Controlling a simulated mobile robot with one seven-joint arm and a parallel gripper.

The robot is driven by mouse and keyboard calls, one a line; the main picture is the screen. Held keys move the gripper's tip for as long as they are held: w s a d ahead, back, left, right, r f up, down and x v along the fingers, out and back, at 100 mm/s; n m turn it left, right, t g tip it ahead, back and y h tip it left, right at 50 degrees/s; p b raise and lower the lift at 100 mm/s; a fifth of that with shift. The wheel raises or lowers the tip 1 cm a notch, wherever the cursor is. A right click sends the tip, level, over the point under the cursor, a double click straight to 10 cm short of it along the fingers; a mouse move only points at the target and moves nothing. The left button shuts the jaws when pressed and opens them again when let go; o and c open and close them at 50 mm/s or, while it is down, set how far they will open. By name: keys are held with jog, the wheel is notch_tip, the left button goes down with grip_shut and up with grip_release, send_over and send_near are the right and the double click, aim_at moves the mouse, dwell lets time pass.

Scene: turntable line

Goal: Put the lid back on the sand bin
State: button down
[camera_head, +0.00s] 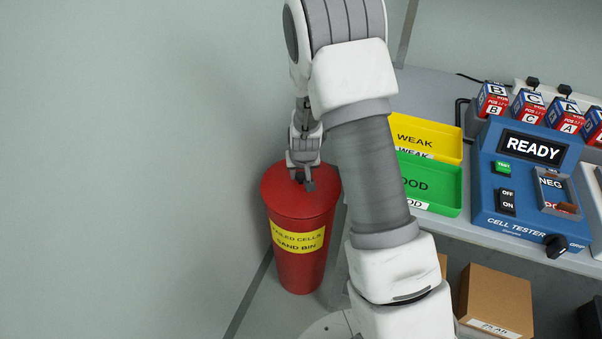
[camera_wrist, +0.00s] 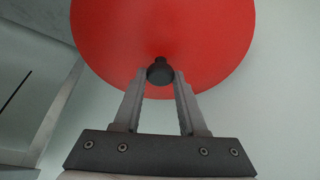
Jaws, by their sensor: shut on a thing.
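The red sand bin (camera_head: 297,264) stands on the floor left of the table, with a yellow label reading failed cells, sand bin. Its red lid (camera_head: 324,191) is at the top of the bin; whether it is fully seated I cannot tell. My gripper (camera_head: 303,182) is above the lid, pointing down at its middle. In the wrist view my gripper (camera_wrist: 160,80) is shut on the black knob (camera_wrist: 160,71) of the lid, and the red lid (camera_wrist: 160,30) fills the upper middle. The inside of the bin is hidden.
To the right, the table holds a yellow WEAK tray (camera_head: 440,137), a green GOOD tray (camera_head: 448,185) and a blue cell tester (camera_head: 500,190) showing READY. Several labelled cells (camera_head: 528,107) stand behind it. A cardboard box (camera_head: 497,300) is below. A bare wall is at left.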

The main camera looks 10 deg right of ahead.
grip_release()
dwell(0.6)
jog(key=shift+r, duration=0.1)
jog(key=shift+r+p, duration=2.45)
jog(key=shift+r, duration=0.95)
grip_shut()
